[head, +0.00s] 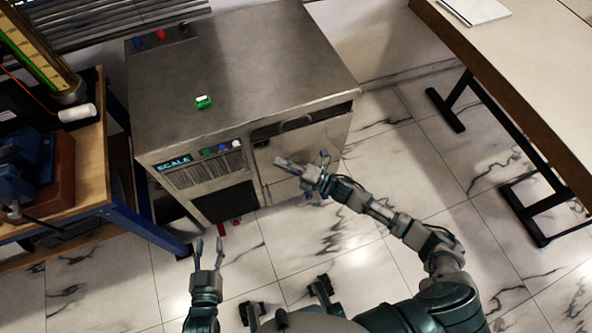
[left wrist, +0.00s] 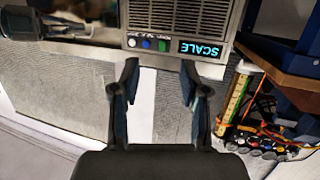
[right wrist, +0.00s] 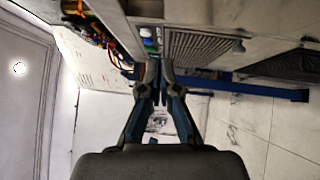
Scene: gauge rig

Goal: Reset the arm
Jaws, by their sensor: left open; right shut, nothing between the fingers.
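My left gripper (head: 208,243) is open and empty, low in front of the metal cabinet (head: 245,62). In the left wrist view the left gripper (left wrist: 160,72) has its fingers spread below the cabinet's front panel, with the lit SCALE display (left wrist: 200,48) and several coloured buttons. My right arm reaches across to the cabinet's front right side. My right gripper (head: 284,163) is by the cabinet's right front door. In the right wrist view the right gripper (right wrist: 153,72) has its fingers together with nothing between them. Whether it touches the cabinet I cannot tell.
A small green and white object (head: 203,102) lies on the cabinet top. A wooden workbench (head: 85,190) with a blue vise (head: 22,165) stands at the left. A white table (head: 530,60) with a paper pad (head: 477,10) stands at the right. The tiled floor between is clear.

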